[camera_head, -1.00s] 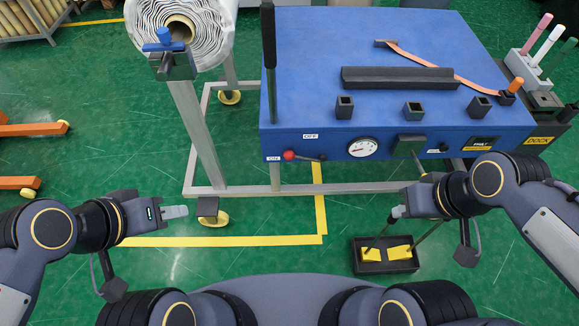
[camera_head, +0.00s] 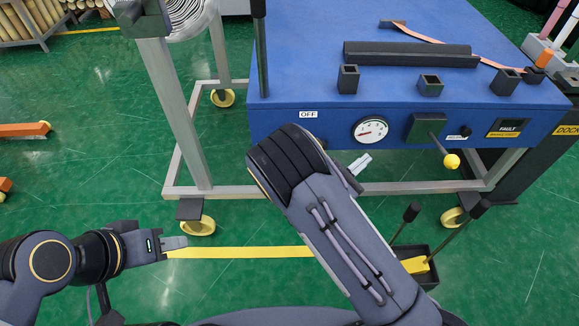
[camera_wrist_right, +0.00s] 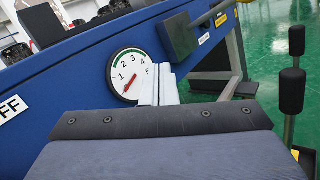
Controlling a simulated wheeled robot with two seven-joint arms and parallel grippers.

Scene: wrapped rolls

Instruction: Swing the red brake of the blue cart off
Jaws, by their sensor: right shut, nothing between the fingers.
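The blue cart (camera_head: 280,122) stands ahead with its front panel facing me. The red brake is hidden now, behind my right arm in the head view and outside the wrist view. The white OFF label (camera_head: 308,114) shows just above that arm. My right gripper (camera_head: 362,162) is shut and empty in front of the panel, below the round gauge (camera_head: 370,130). In the right wrist view its pale fingertips (camera_wrist_right: 163,84) overlap the gauge's edge; I cannot tell whether they touch anything. My left gripper (camera_head: 176,243) hangs over the floor at the left, its opening unclear.
A yellow-knobbed lever (camera_head: 452,161) sticks out of the panel, right of the gauge. A black tray (camera_head: 430,277) with upright black-handled tools stands on the floor at the right. A grey frame post (camera_head: 176,110) rises at the left.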

